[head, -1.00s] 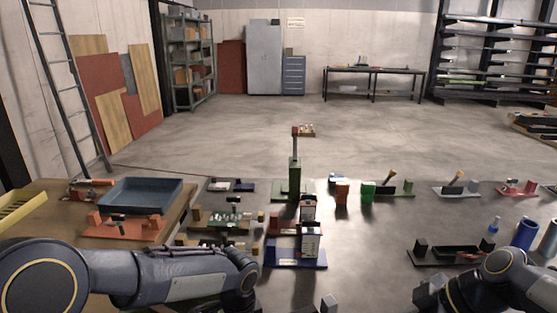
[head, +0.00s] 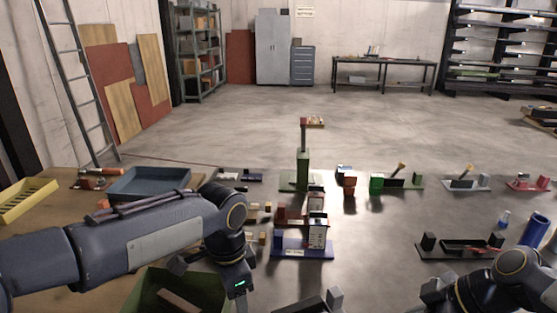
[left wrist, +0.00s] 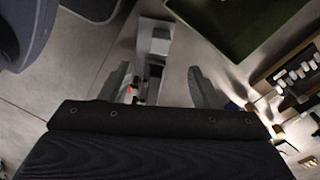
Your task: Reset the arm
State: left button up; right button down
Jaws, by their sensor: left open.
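My left arm reaches in from the left in the head view, bent at a dark joint. Its wrist, with a small green light, hangs near the bottom edge, and the fingertips are out of that view. In the left wrist view my left gripper (left wrist: 161,88) is open, its two grey fingers apart with nothing held between them. A grey fixture with a pale block (left wrist: 155,42) shows beyond the fingers, apart from them. My right arm shows at the lower right of the head view; its fingertips are not visible.
A green bin (head: 150,302) stands below my left forearm; a green container (left wrist: 225,28) shows in the wrist view. A blue tray (head: 150,193) and yellow tray (head: 28,200) lie left. A blue fixture (head: 290,252), green post (head: 303,170) and black fixture (head: 455,254) stand ahead.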

pick_arm(q)
jog(key=s+a+r+n+t+h, duration=0.2)
jog(key=s+a+n, duration=0.4)
jog(key=s+a, duration=0.25)
jog(key=s+a+f+n+t+h, duration=0.1)
jog(key=s+a+f+n+t, duration=0.2)
jog(key=s+n, duration=0.5)
jog(key=shift+s+a+f, duration=0.4)
jog(key=shift+s+f, duration=0.25)
jog(key=shift+s, duration=0.3)
pick_arm(e)
jog(key=s+a+f+m+t+h, duration=0.1)
jog(key=s+m, duration=0.4)
jog(key=m, duration=0.1)
jog(key=s+a+f+m+t+h, duration=0.1)
jog(key=s+m, duration=0.5)
jog(key=m, duration=0.1)
jog(key=shift+s+a+f+h, duration=0.25)
jog(key=shift+a+f+h, duration=0.05)
jog(key=shift+a+f, duration=0.05)
